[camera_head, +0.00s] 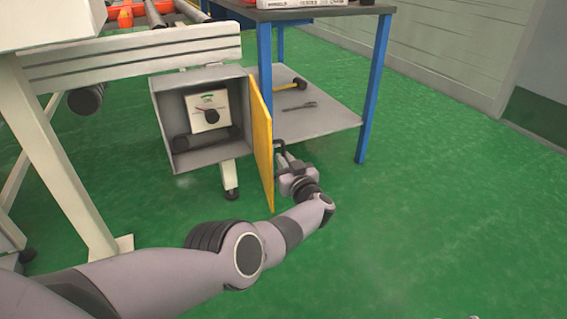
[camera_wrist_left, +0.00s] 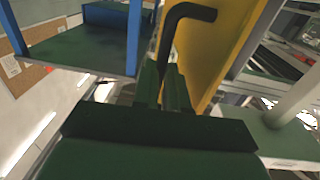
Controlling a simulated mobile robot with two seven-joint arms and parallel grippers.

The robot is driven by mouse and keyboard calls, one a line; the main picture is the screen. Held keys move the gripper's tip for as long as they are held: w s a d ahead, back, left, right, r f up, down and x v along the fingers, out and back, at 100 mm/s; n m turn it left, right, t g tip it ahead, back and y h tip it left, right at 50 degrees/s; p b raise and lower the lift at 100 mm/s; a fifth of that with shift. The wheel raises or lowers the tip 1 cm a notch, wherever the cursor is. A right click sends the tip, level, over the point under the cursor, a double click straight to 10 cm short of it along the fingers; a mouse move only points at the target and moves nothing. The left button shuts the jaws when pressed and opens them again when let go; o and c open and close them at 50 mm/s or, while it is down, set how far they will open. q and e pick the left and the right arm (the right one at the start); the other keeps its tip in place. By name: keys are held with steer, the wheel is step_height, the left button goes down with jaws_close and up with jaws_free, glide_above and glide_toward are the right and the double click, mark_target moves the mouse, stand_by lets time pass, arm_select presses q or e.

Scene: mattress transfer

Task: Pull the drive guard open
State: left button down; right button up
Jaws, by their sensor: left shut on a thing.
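The drive guard is a yellow hinged panel (camera_head: 261,145) on the right side of a grey box (camera_head: 165,115). It stands swung out from the box, so the inside shows. A white unit with a dial (camera_head: 209,110) and a dark roller (camera_head: 205,141) are inside. My left gripper (camera_head: 284,160) is at the guard's outer face, shut on its black handle (camera_head: 279,147). In the left wrist view the fingers (camera_wrist_left: 165,85) close around the black bent handle (camera_wrist_left: 186,14), beside the yellow guard (camera_wrist_left: 215,45).
A blue-legged workbench (camera_head: 375,85) stands behind the guard, its lower shelf (camera_head: 335,118) holding a hammer (camera_head: 291,84) and a wrench (camera_head: 296,107). A cream conveyor frame (camera_head: 60,165) stands at left. Green floor (camera_head: 430,220) to the right is clear.

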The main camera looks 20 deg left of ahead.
arm_select(q)
steer(key=shift+a+r, duration=0.1)
steer(key=shift+a, duration=0.1)
steer(key=c, duration=1.2)
jaws_free()
steer(key=shift+o, duration=0.2)
steer(key=shift+d, duration=0.1)
arm_select(e)
steer(key=shift+f, duration=0.15)
arm_select(q)
steer(key=shift+d, duration=0.1)
